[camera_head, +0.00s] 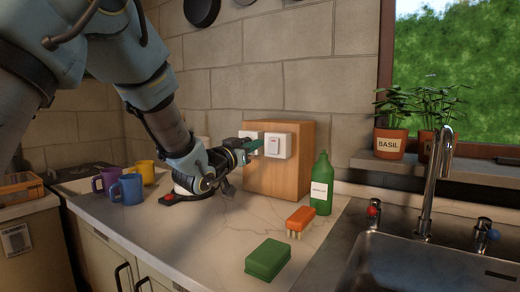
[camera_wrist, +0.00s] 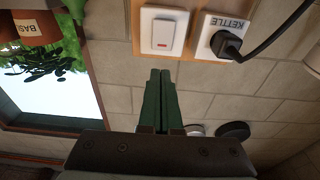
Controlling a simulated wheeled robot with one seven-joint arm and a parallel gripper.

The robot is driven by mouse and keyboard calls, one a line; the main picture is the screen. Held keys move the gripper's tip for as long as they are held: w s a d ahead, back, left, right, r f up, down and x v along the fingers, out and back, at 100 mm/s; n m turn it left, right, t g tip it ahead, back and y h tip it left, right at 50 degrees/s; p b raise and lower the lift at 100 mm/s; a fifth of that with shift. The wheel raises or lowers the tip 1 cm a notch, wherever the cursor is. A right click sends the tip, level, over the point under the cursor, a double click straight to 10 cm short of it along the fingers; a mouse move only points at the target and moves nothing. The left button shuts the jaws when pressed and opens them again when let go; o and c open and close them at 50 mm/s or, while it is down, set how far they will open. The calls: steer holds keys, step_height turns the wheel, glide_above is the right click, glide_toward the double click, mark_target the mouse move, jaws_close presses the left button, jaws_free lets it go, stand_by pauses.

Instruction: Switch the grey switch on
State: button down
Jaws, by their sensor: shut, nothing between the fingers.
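The switch (camera_head: 278,145) is a pale plate with a white rocker, on the front of an upright wooden block. In the wrist view the switch (camera_wrist: 164,32) shows a small red mark on its rocker. I cannot tell which way the rocker is tilted. My gripper (camera_head: 259,143) is shut and empty, with its green fingers together just left of the switch in the head view. In the wrist view my gripper (camera_wrist: 160,72) has its tips pointing towards the switch plate, with a visible gap in the picture. Contact is not seen.
A socket labelled KETTLE (camera_wrist: 225,36) with a black plug and cord sits beside the switch. A green bottle (camera_head: 321,186), an orange brush (camera_head: 300,220) and a green sponge (camera_head: 267,259) stand on the counter. Mugs (camera_head: 128,189) are at left, the sink (camera_head: 420,265) at right.

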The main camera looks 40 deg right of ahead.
steer(key=b+v, duration=0.1)
steer(key=v, duration=0.5)
steer(key=shift+a+r, duration=0.15)
steer(key=shift+r, duration=0.6)
steer(key=w+a+f+n+t+y+p, duration=0.1)
steer(key=w+a+f+n+y, duration=0.1)
steer(key=w+a+f+y, duration=0.45)
steer(key=w+a+f+n+t+y+p, duration=0.1)
steer(key=w+a+n+t, duration=0.15)
steer(key=a, duration=0.65)
steer(key=w+a+f+n+t+y+p, duration=0.1)
steer(key=w+a+f+n+y, duration=0.25)
steer(key=w+a, duration=0.35)
steer(key=s+a+f+n+g+y+p, duration=0.1)
steer(key=s+a+f+n+g+y, duration=0.15)
steer(key=a, duration=0.65)
steer(key=s+a+f+n+g+y, duration=0.1)
steer(key=s+a+f+y, duration=0.2)
steer(key=a, duration=0.6)
steer(key=s+a+f+n+g+y+p, duration=0.1)
steer(key=s+a+g, duration=0.3)
steer(key=s+a, duration=0.5)
steer(key=shift+s+a+f+n+y+p, duration=0.35)
steer(key=shift+s+f+n+y, duration=0.25)
steer(key=shift+s+f, duration=0.25)
